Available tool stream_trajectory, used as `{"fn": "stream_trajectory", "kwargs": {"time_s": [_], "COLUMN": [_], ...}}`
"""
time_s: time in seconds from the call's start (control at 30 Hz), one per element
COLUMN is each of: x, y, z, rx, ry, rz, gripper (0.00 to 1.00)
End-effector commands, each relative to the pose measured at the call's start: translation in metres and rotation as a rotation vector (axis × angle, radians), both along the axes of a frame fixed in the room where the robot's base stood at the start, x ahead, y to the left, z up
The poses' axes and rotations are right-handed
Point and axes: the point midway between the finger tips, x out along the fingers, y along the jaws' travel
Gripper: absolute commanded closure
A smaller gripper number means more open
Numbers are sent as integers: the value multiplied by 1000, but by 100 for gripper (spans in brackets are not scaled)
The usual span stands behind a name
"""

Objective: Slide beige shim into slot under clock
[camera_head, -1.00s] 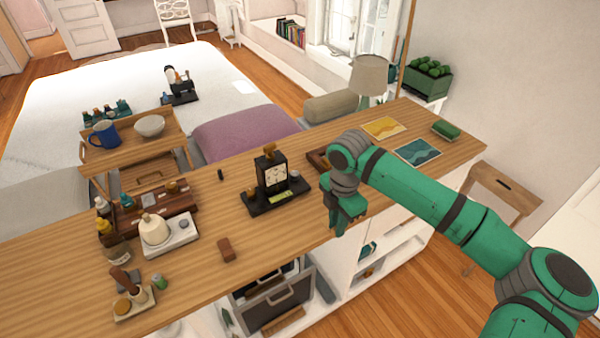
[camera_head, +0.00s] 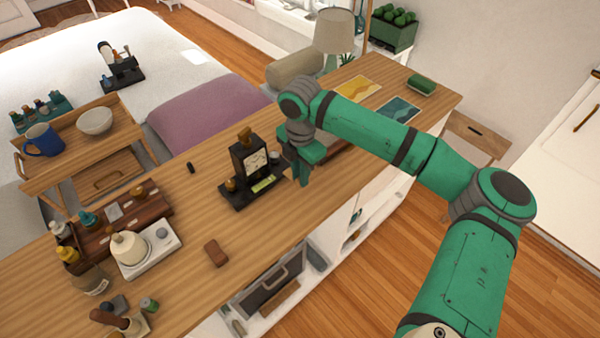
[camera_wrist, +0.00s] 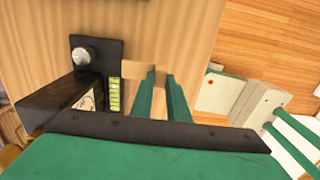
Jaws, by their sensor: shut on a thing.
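The black clock (camera_head: 255,162) with a pale square face stands on a dark base (camera_head: 239,201) on the wooden counter. A yellow-green strip lies along the base's front. In the wrist view, the clock's base (camera_wrist: 99,55) is at left, with a grey knob and the strip. My gripper (camera_head: 304,180) is just right of the clock, pointing down. In the wrist view my gripper (camera_wrist: 162,76) is shut on the beige shim (camera_wrist: 136,70), whose visible end lies close to the base's edge. I cannot tell whether they touch. The slot is not visible, and the head view hides the shim.
A brown block (camera_head: 216,253) lies on the counter (camera_head: 190,215) in front of the clock. A small black piece (camera_head: 191,168) lies behind it. A white scale-like device (camera_head: 145,250) stands at left. A brown tray (camera_head: 332,150) is partly hidden behind my arm.

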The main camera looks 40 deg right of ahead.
Motion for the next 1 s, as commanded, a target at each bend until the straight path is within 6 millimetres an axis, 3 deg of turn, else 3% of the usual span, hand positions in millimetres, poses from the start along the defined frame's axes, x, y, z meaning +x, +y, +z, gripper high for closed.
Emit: {"fn": "stream_trajectory", "kwargs": {"time_s": [1.0], "x": [-1], "y": [-2], "z": [-39], "rx": [-1], "ry": [0], "rz": [-2], "gripper": [100]}}
